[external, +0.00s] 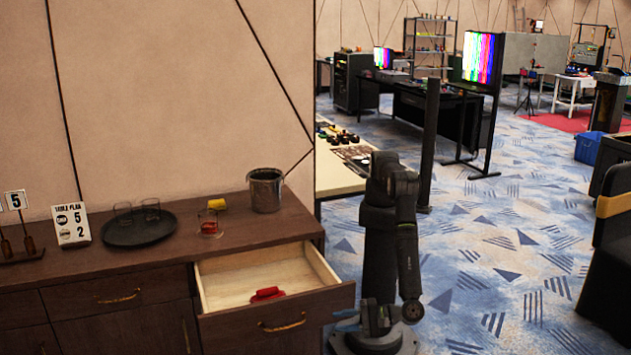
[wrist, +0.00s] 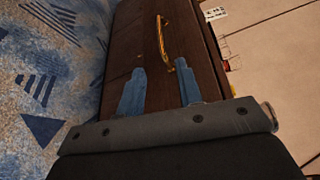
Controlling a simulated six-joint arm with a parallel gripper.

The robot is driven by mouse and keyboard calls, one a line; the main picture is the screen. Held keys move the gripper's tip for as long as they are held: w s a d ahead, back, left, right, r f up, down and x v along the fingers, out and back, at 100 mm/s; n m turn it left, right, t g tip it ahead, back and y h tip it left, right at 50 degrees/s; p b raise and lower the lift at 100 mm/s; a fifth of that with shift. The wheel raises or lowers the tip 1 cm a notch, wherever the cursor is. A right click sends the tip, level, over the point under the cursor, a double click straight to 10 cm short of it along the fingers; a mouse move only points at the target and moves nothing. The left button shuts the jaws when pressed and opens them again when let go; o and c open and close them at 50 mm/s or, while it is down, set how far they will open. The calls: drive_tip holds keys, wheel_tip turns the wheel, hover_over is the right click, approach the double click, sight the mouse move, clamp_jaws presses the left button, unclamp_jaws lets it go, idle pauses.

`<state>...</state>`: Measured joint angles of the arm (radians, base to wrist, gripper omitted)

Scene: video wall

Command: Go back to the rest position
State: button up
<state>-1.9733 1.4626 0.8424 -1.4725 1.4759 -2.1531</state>
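My gripper (external: 347,321) is low beside my base, in front of the cabinet's right end, with my arm folded down above it. In the wrist view my gripper (wrist: 160,84) shows two blue fingers spread apart with nothing between them. Beyond them is dark wood with a brass handle (wrist: 162,38); the fingers do not clearly touch it.
A drawer (external: 325,302) of the dark wooden cabinet (external: 60,277) stands open, with a red object (external: 266,294) inside.

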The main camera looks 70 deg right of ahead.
sight(292, 326)
drive_tip(key=shift+s+d, duration=0.1)
drive_tip(key=shift+s, duration=0.2)
drive_tip(key=x, duration=1.7)
drive_tip(key=shift+w+r, duration=0.1)
drive_tip(key=shift+w, duration=0.15)
drive_tip(key=shift+s+d, duration=0.1)
drive_tip(key=shift+s, duration=0.45)
drive_tip(key=v, duration=1.6)
drive_tip(key=shift+s, duration=0.15)
drive_tip(key=shift+d, duration=0.1)
